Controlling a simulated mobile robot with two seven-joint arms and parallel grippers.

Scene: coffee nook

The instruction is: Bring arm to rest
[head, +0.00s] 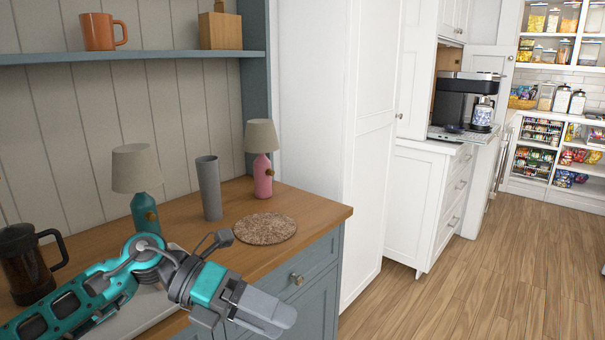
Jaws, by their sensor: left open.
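My left arm comes in from the lower left in teal and grey. My left gripper (270,312) is at the bottom middle, in front of the blue cabinet's drawer front. Its grey fingers point to the lower right and overlap each other in this view. It is open, and I see nothing held in it. My right gripper is not in view.
The wooden counter (312,207) holds a french press (22,265), a teal lamp (140,180), a grey cylinder (208,188), a pink lamp (262,150) and a round cork mat (265,229). An orange mug (98,32) stands on the shelf. Wood floor (470,275) is clear at right.

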